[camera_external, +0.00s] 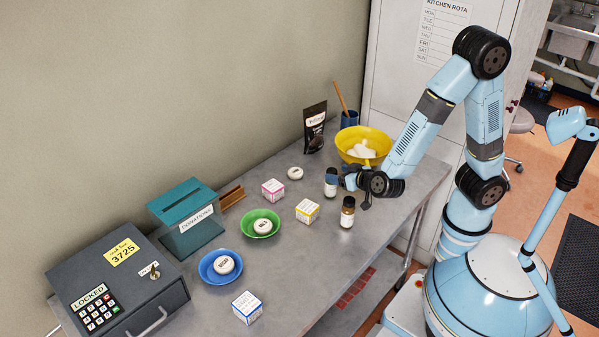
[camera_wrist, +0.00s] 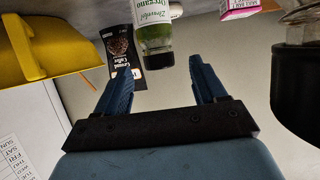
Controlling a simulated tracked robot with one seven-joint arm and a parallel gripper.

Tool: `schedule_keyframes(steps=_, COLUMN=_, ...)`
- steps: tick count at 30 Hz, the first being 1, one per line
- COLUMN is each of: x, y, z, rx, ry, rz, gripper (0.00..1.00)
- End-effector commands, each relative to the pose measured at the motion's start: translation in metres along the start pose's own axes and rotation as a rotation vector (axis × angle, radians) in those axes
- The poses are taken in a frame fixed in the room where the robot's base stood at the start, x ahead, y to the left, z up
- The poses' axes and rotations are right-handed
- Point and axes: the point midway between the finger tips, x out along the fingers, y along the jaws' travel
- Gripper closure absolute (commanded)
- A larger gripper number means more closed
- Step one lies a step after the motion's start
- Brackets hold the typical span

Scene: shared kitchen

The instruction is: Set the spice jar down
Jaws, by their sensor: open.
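The spice jar (camera_wrist: 157,36), labelled Oregano with green contents and a dark lid, stands upright on the grey table. It shows in the external view (camera_external: 331,188), just left of my gripper (camera_external: 343,181). In the wrist view, which looks upside down, my gripper (camera_wrist: 160,68) has its two blue fingers spread, one on each side of the jar's lid end. A gap shows between the jar and each finger. The jar's full body is cut off at the top of the wrist view.
A second, brown jar (camera_external: 347,213) stands close in front of my gripper. The yellow bowl (camera_external: 377,138) is just behind, with a dark coffee pouch (camera_external: 315,127) farther back. Pink (camera_external: 273,190) and yellow (camera_external: 307,211) boxes stand to the left.

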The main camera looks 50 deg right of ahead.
Motion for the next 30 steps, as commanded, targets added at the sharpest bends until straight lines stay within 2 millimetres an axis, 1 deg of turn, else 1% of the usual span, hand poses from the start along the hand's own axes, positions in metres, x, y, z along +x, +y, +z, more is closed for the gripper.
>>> schedule_keyframes(steps=1, x=0.005, y=0.001, z=0.000, rx=0.000, ry=-0.001, rz=0.002, gripper=0.30)
schedule_keyframes(steps=8, x=0.017, y=0.001, z=0.000, rx=-0.001, ry=0.000, rz=0.001, gripper=0.30)
schedule_keyframes(steps=15, x=0.050, y=0.001, z=-0.001, rx=-0.001, ry=0.000, rz=0.002, gripper=0.30)
schedule_keyframes(steps=18, x=0.059, y=0.001, z=0.000, rx=-0.001, ry=-0.001, rz=0.000, gripper=0.30)
schedule_keyframes(steps=21, x=0.063, y=0.001, z=-0.001, rx=0.000, ry=0.000, rz=0.000, gripper=0.30)
schedule_keyframes(steps=27, x=0.064, y=0.001, z=-0.001, rx=0.000, ry=0.000, rz=-0.001, gripper=0.30)
schedule_keyframes(steps=28, x=0.064, y=0.001, z=-0.001, rx=0.000, ry=0.000, rz=-0.001, gripper=0.31)
schedule_keyframes(steps=30, x=0.063, y=0.000, z=-0.001, rx=0.000, ry=0.000, rz=-0.001, gripper=0.37)
